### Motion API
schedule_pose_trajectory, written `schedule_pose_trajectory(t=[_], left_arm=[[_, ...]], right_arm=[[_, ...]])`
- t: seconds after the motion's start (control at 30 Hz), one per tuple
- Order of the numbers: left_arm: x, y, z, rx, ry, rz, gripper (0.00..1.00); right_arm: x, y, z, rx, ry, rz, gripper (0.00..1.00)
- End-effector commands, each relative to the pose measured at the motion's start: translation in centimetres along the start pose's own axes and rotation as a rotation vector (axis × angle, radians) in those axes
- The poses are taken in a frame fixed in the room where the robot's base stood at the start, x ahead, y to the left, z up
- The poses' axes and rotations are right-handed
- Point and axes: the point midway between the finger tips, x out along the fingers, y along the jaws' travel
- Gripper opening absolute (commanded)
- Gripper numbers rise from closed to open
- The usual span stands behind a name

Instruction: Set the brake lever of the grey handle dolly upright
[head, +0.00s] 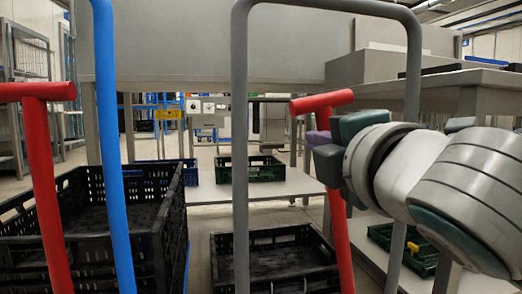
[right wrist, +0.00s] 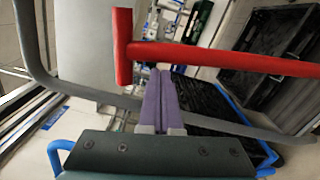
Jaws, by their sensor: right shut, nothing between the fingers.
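The grey handle dolly's tall tube handle (head: 241,150) stands in the middle of the head view. Its red brake lever (head: 338,235), with a T-shaped top, shows inside that handle frame and leans slightly left in the picture. My right gripper (head: 317,138) is across the lever just below its crossbar and hides part of the post. My left gripper is not in view.
A blue handle (head: 112,150) and another red lever (head: 45,180) stand at left beside a black crate (head: 150,245). Another black crate (head: 225,265) sits low behind the grey handle. Green crates (head: 252,170) lie farther back. A grey table (head: 480,80) is at right.

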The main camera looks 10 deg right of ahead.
Motion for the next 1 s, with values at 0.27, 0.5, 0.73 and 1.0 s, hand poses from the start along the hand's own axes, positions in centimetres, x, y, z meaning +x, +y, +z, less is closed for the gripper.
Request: schedule_pose_trajectory(t=[0.27,0.5,0.73,1.0], left_arm=[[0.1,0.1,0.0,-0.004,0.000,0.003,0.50],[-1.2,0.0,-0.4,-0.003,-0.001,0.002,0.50],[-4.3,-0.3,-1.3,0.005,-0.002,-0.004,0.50],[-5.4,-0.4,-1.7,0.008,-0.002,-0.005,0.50]], right_arm=[[0.0,0.1,0.2,0.000,0.001,0.000,0.00],[0.2,0.2,2.0,0.022,-0.003,-0.008,0.00],[0.5,0.0,8.7,0.130,-0.005,-0.017,0.00],[0.7,-0.9,13.7,0.230,-0.002,-0.015,0.00]])
